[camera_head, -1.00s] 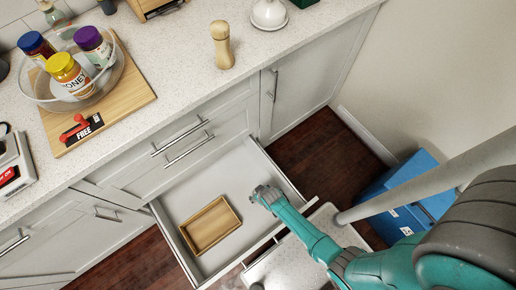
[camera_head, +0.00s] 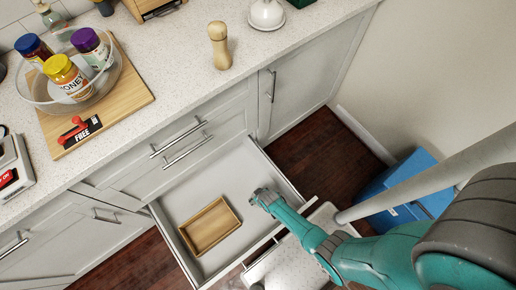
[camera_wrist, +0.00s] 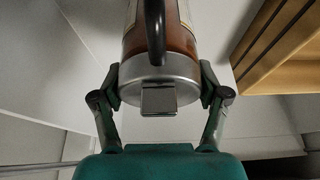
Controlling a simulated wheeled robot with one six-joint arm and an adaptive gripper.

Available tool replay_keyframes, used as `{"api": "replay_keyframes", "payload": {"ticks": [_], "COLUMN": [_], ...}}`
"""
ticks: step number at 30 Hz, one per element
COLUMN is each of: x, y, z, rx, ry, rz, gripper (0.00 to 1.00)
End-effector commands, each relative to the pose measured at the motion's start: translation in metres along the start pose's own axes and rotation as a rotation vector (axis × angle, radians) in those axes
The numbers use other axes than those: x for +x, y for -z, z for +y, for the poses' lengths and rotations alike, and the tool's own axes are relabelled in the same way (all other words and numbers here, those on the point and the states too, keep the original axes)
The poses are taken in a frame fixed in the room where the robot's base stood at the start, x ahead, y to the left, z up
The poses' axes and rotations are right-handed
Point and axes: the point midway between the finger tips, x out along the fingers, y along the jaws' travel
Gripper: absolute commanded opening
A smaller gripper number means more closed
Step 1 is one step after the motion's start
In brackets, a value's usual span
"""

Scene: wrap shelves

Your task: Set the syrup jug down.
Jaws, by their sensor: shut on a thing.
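The syrup jug, brown with a silver metal top and a dark handle, fills the upper middle of the wrist view (camera_wrist: 133,42). My gripper (camera_wrist: 160,84) is shut on it, one finger on each side of the metal top. In the head view my gripper (camera_head: 263,195) reaches down into the open drawer (camera_head: 180,195), right of the wooden tray. There the jug cannot be made out. Whether the jug's base touches the drawer floor cannot be told.
A shallow wooden tray (camera_head: 210,228) lies in the drawer; its slatted edge shows in the wrist view (camera_wrist: 275,50). The counter above holds a glass bowl of jars (camera_head: 75,98), a wooden board (camera_head: 128,104) and a pepper mill (camera_head: 219,48). A blue bin (camera_head: 400,190) stands right.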

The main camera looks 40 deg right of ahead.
Motion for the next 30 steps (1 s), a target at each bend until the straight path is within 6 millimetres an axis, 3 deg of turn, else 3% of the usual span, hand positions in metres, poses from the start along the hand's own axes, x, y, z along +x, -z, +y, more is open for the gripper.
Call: {"api": "replay_keyframes", "payload": {"ticks": [4,5,7,20,30], "x": [0.003,0.002,0.002,0.001,-0.027], "y": [0.000,-0.001,-0.001,0.000,-0.002], "z": [0.000,0.000,0.000,0.000,0.000], "rx": [0.000,0.000,0.000,0.000,0.000], "ry": [0.000,0.000,0.000,0.000,0.000], "rz": [0.001,-0.001,-0.001,0.000,0.000], "gripper": [0.06,0.81,0.99,0.99,0.99]}}
